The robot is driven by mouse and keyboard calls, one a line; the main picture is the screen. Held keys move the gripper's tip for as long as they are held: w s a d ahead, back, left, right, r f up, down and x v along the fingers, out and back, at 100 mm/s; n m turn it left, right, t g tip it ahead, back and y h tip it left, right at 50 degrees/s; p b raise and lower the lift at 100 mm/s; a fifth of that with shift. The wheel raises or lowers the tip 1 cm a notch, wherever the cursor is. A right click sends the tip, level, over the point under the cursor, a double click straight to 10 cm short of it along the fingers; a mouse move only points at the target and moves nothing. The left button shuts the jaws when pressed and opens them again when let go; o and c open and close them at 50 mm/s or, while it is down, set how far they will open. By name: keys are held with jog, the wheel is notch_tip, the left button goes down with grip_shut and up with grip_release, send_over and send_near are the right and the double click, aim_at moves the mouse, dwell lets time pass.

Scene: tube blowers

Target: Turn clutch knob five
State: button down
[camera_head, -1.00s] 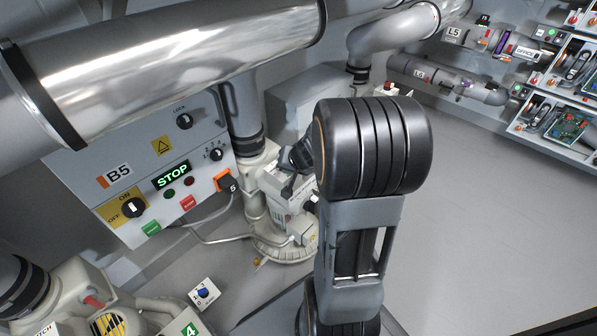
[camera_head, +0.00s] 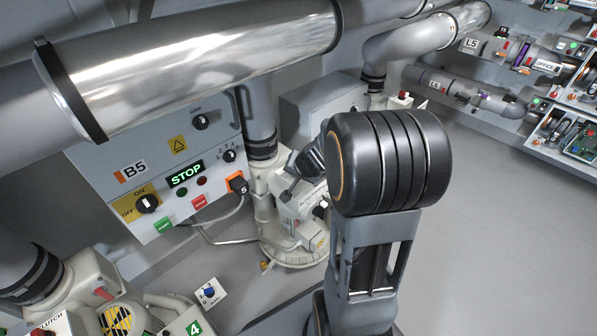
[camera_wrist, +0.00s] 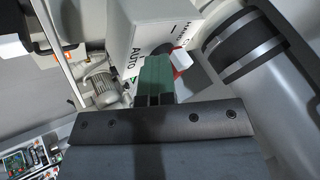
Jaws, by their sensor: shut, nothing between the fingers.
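A white clutch box with a black knob (camera_head: 321,208) stands on the cream blower under the B5 panel in the head view, partly hidden by my arm. In the wrist view the white box (camera_wrist: 138,36) carries the word AUTO and other markings. A dark knob shows only in part just beyond my fingertips, with a red piece (camera_wrist: 181,58) to its right. My gripper (camera_wrist: 157,64) is shut and empty, its greenish fingers pointing at the box face. I cannot tell whether the fingertips touch the knob. In the head view my arm hides most of the gripper.
The grey B5 panel (camera_head: 165,215) shows a green STOP display (camera_head: 186,173). A large silver pipe (camera_head: 200,65) runs above it. Another machine (camera_head: 90,285) is at lower left. Open floor (camera_head: 490,230) lies right.

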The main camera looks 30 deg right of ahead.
jog(key=shift+w+r, duration=0.3)
jog(key=shift+w, duration=0.2)
jog(key=shift+r, duration=0.1)
jog(key=shift+s+d+f+b, duration=0.1)
jog(key=shift+s+f+b, duration=0.2)
jog(key=shift+s+f, duration=0.05)
jog(key=s, duration=0.2)
jog(key=s+b, duration=0.1)
jog(key=shift+d+f, duration=0.15)
jog(key=shift+d, duration=0.1)
jog(key=s+a+r+n+g+p, duration=0.1)
jog(key=s+a+r+n+p, duration=0.2)
jog(key=r+p, duration=0.9)
jog(key=s+a+r+n+g+p, duration=0.1)
jog(key=s+a+r+n+p, duration=0.2)
jog(key=r+p, duration=0.9)
jog(key=s+a+r+n+g+p, duration=0.1)
jog(key=s+a+r+n+p, duration=0.2)
jog(key=s+a+r+p, duration=0.4)
notch_tip(320, 180, up, 13)
jog(key=s+p, duration=0.2)
jog(key=p, duration=0.3)
jog(key=shift+a+g+p, duration=0.15)
jog(key=shift+g+p, duration=0.25)
